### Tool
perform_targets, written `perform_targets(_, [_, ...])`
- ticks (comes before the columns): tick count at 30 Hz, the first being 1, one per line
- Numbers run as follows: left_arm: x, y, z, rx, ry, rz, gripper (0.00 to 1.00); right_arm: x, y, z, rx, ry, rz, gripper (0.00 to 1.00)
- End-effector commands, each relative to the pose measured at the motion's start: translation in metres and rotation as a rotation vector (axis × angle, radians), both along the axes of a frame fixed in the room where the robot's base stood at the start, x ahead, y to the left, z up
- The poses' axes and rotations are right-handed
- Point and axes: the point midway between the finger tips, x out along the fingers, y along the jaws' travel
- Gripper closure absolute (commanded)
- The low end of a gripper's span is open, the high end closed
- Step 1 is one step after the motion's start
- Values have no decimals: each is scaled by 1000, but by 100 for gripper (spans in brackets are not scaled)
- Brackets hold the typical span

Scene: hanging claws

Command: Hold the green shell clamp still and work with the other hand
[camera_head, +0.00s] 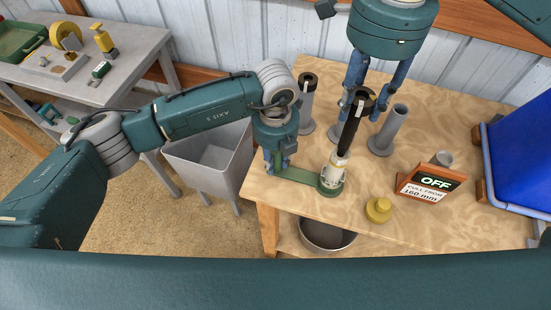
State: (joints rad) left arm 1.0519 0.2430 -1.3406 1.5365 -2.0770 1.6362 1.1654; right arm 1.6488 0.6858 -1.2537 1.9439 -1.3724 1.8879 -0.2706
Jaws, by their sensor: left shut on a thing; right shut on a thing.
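The green shell clamp (298,177) lies low over the front left of the wooden table, its arm reaching right to a ring around the foot of a pale, patterned shell (331,178). The shell stands upright. My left gripper (280,168) points down and is shut on the clamp's left end. My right gripper (361,108) comes down from above and is shut on a black tool (351,132) with a thick ringed head. The tool leans slightly, and its lower end meets the top of the shell. Whether it reaches inside cannot be told.
A grey holder tube (392,125) stands empty, and another (307,105) holds a black-topped tool. A yellow knobbed piece (378,210) and an OFF sign (431,184) sit at the front right. A blue bin (520,150) is at right, a grey bin (210,160) at left.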

Motion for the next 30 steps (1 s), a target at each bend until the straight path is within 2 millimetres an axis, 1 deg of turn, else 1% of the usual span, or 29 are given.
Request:
perform_targets(18, [0, 0, 0, 0, 0, 0, 100, 1, 0, 37, 1, -2, -1, 100])
perform_targets(26, [0, 0, 0, 0, 0, 0, 100, 0, 0, 38, 1, -1, 0, 100])
perform_targets(27, [0, 0, 0, 0, 0, 0, 100, 0, 0, 38, 1, -1, 0, 70])
perform_targets(29, [0, 0, 0, 0, 0, 0, 100, 0, 0, 38, 1, -1, 0, 82])
perform_targets(30, [0, 0, 0, 0, 0, 0, 100, 0, 0, 38, 1, -1, 0, 90])
